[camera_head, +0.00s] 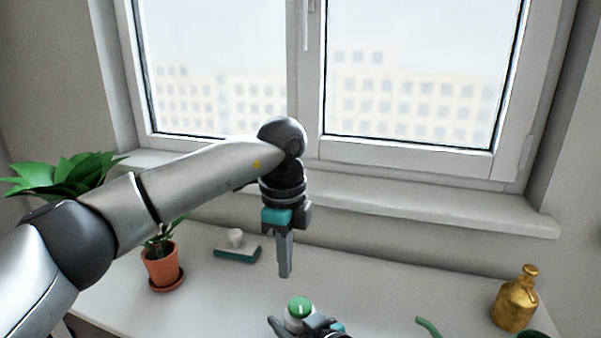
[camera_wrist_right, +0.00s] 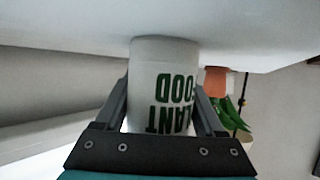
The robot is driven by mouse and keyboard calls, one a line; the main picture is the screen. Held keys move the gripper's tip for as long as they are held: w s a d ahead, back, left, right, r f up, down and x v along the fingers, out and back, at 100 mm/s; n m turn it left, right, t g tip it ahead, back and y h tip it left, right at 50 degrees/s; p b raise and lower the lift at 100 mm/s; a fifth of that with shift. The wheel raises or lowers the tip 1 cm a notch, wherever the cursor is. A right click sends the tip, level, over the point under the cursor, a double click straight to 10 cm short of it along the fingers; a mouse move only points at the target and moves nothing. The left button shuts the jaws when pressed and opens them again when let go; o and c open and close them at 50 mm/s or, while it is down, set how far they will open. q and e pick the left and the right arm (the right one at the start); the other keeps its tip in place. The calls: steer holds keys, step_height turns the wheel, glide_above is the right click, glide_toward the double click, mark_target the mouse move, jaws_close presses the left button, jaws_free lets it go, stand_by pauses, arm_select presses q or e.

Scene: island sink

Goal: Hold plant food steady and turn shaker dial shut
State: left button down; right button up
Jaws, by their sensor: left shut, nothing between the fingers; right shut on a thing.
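The plant food shaker (camera_head: 297,318) is a white container with a green dial (camera_head: 299,307) on top, low in the middle of the head view. In the right wrist view the white plant food body (camera_wrist_right: 163,75) shows green lettering, upside down in that picture. My right gripper (camera_wrist_right: 160,100) is shut on its sides, one finger on each side. In the head view my right gripper (camera_head: 290,328) shows around the shaker at the bottom edge. My left gripper (camera_head: 285,276) hangs pointing down above the dial, apart from it, with its fingers shut and empty.
A small potted plant (camera_head: 160,262) stands on the white counter (camera_head: 210,295) at the left. A teal brush (camera_head: 237,252) lies behind my left gripper. A gold bottle (camera_head: 515,300) and a green curved spout (camera_head: 428,326) are at the right. The window sill (camera_head: 430,205) runs behind.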

stand_by(0.4)
steer(key=o, duration=1.5)
